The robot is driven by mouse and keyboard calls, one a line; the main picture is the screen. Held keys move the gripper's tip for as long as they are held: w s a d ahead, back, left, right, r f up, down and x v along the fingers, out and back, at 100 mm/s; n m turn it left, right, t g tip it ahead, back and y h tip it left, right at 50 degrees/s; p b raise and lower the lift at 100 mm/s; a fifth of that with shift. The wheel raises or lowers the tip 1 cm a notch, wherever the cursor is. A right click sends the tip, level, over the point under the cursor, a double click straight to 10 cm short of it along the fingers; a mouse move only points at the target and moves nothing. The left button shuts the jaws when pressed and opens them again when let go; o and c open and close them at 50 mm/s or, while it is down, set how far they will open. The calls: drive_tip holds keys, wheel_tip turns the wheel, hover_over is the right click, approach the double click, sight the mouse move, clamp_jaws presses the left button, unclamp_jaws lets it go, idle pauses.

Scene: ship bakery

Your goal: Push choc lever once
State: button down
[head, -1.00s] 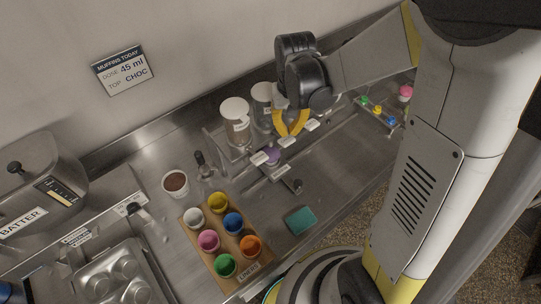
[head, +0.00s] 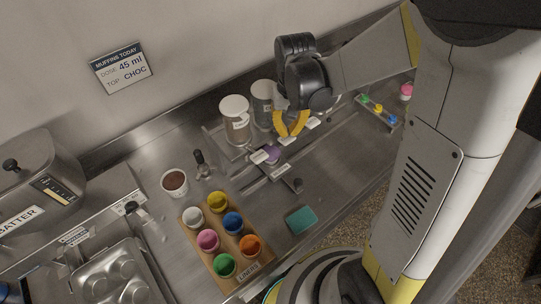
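A row of clear topping dispensers with white lids stands at the back of the steel counter. The left dispenser (head: 236,122) and the middle dispenser (head: 263,104) show; the labels are too small to read surely, so I cannot tell which is choc. White lever tabs stick out in front: a left one (head: 260,157), a middle one (head: 285,140) and a right one (head: 312,123). My gripper (head: 290,134) hangs just above and behind the middle and right tabs. Its yellow fingers converge at the tips and appear empty. Contact with a tab cannot be told. It hides what stands behind it.
A wooden liner tray (head: 222,263) with coloured cups, a brown-filled cup (head: 174,182) and a teal pad (head: 301,220) lie in front. The wall sign (head: 122,68) reads 45 ml, CHOC.

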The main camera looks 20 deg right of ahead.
sight(288, 138)
drive_tip(key=shift+f+b, duration=2.05)
drive_tip(key=shift+f, duration=0.2)
drive_tip(key=shift+r, duration=0.2)
drive_tip(key=shift+r+p, duration=2.1)
drive_tip(key=shift+r, duration=0.6)
drive_tip(key=shift+r, duration=0.1)
wheel_tip(288, 138, up, 6)
drive_tip(key=p, duration=0.4)
drive_tip(key=shift+f, duration=0.2)
